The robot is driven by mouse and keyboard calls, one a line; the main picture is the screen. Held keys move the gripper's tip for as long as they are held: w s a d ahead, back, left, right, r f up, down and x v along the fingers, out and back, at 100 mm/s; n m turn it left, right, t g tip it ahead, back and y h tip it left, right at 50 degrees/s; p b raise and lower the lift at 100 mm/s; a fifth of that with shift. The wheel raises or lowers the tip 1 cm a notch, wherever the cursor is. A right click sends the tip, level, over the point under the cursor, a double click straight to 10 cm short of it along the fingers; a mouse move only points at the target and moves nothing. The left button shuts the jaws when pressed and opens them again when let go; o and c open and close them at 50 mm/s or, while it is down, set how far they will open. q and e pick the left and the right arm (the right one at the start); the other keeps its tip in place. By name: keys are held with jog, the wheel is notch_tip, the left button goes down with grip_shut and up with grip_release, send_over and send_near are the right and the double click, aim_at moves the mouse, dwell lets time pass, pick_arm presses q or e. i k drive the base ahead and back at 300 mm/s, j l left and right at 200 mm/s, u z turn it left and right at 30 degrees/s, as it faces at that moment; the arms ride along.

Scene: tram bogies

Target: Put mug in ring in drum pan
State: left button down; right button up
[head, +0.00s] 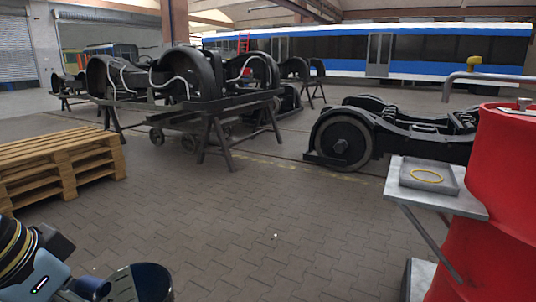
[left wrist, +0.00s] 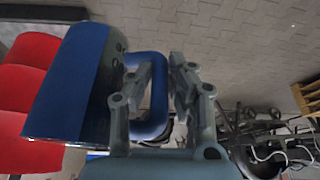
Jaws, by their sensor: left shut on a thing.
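The blue mug (head: 152,284) is at the bottom edge of the head view, partly cut off, with its rim up. My left gripper (left wrist: 167,75) is shut on the mug's handle; in the left wrist view the mug (left wrist: 68,85) fills the left side. A yellow ring (head: 427,175) lies flat in a shallow grey square pan (head: 444,187) on a small shelf beside the red drum. The pan is far to the right of the mug and holds only the ring. My right gripper is not in view.
The red drum (head: 507,190) stands at the right, with a metal rail above. The grey shelf (head: 470,208) sticks out from its left side on braces. A wooden pallet stack (head: 62,165) is at the left. Bogies (head: 190,85) stand behind. The paved floor between is clear.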

aim_at(427, 173)
jog(key=i+j, duration=0.15)
jog(key=i, duration=0.45)
jog(key=i+j, duration=0.15)
jog(key=i, duration=0.4)
